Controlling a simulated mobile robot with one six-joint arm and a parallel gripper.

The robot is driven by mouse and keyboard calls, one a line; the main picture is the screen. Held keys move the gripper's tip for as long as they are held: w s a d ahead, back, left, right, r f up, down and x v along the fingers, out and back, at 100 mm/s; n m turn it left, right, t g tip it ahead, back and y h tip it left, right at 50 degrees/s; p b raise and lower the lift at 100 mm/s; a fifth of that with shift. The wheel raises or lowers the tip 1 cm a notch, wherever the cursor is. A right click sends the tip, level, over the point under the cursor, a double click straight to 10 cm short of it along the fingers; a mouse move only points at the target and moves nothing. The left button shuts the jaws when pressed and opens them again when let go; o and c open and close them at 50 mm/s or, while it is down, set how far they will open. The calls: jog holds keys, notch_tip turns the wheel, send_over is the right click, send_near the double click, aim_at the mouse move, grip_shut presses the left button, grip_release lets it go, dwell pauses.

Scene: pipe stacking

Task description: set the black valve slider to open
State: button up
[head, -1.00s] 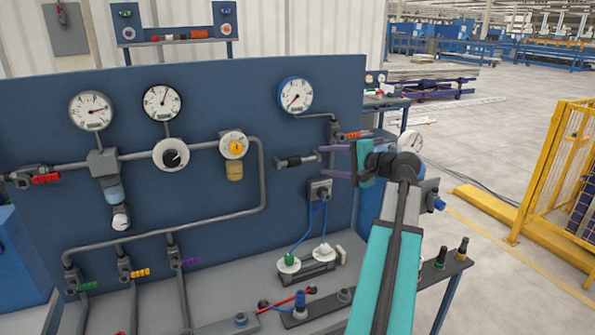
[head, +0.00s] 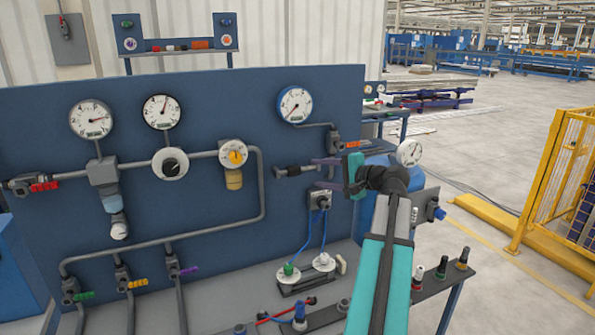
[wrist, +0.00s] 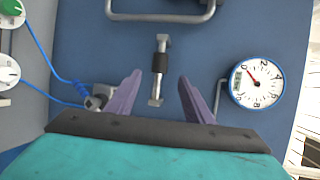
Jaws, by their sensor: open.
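The black valve slider (head: 293,171) is a dark sleeve on a short grey rod that lies level on the blue panel in the head view. In the wrist view the slider (wrist: 159,62) is a black band around the middle of the rod, with bare metal showing on both sides. My gripper (head: 316,173) is open, just right of the slider, with its purple fingers above and below the rod's line. In the wrist view my gripper (wrist: 160,76) has one finger on each side of the rod, with nothing held. Whether the fingers touch the rod cannot be told.
A blue-rimmed gauge (head: 295,104) is above the slider. A grey socket (head: 320,199) with blue cables is just below my gripper. A yellow valve (head: 233,154) and grey pipes are to the left. Panel around the slider's left end is bare.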

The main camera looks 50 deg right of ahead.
aim_at(297, 171)
jog(key=p+x, duration=0.3)
jog(key=x, duration=0.8)
jog(key=shift+c, duration=0.4)
grip_shut()
